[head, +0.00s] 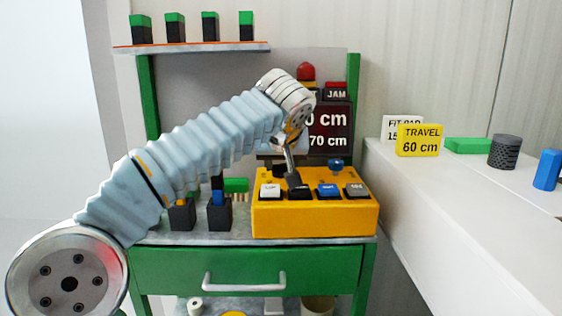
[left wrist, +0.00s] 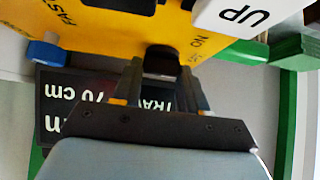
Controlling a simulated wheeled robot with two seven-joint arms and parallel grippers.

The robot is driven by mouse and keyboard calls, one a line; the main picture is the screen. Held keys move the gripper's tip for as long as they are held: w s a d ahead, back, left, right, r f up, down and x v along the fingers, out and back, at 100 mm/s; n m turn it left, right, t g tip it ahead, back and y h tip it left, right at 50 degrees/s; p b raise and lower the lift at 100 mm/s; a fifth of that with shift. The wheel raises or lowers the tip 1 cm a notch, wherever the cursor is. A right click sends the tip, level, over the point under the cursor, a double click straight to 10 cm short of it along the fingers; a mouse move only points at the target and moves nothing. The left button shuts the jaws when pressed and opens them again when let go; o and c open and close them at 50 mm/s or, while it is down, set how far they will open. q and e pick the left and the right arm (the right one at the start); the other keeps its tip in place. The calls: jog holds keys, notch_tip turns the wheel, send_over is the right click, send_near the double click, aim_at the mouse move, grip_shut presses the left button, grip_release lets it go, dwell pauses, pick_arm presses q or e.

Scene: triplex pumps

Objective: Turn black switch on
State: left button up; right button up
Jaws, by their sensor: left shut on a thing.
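The black switch (left wrist: 162,56) is a dark round knob at the back edge of the yellow control box (head: 318,214), beside a small "ON" label. In the left wrist view it stands between the fingertips of my left gripper (left wrist: 161,78), which is shut on it. In the head view my left gripper (head: 289,158) reaches down over the box from my pale ribbed arm, and the arm and gripper partly hide the switch. Its exact turn angle is hard to read. My right gripper is not in view.
A white "UP" button (head: 270,190), a black button (head: 300,192) and a blue button (head: 329,190) sit on the box front. A blue knob (head: 336,164) is at its back right. A dark display (head: 329,130) and red lamp (head: 306,71) stand behind. A white counter (head: 440,200) is at right.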

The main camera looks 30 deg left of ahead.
pick_arm(q)
jog(key=shift+d+r, duration=0.1)
jog(key=shift+d+n+g+y+p, duration=0.1)
jog(key=shift+n+g+y+p, duration=0.35)
jog(key=shift+n, duration=0.25)
jog(key=n+g+y, duration=0.1)
jog(key=n, duration=0.2)
jog(key=shift+w+d+g+y, duration=0.15)
jog(key=shift+w+g+y, duration=0.05)
jog(key=shift+g+y, duration=0.15)
jog(key=n+g, duration=0.1)
jog(key=n, duration=0.1)
jog(key=n+g+y, duration=0.1)
jog(key=n+g, duration=0.1)
jog(key=shift+w+n, duration=0.2)
jog(key=shift+n, duration=0.2)
jog(key=shift+w+n+g+y, duration=0.1)
jog(key=shift+n+g+y, duration=0.2)
jog(key=shift+n+g, duration=0.8)
jog(key=shift+n, duration=0.3)
jog(key=o, duration=1.1)
jog(key=shift+c, duration=0.2)
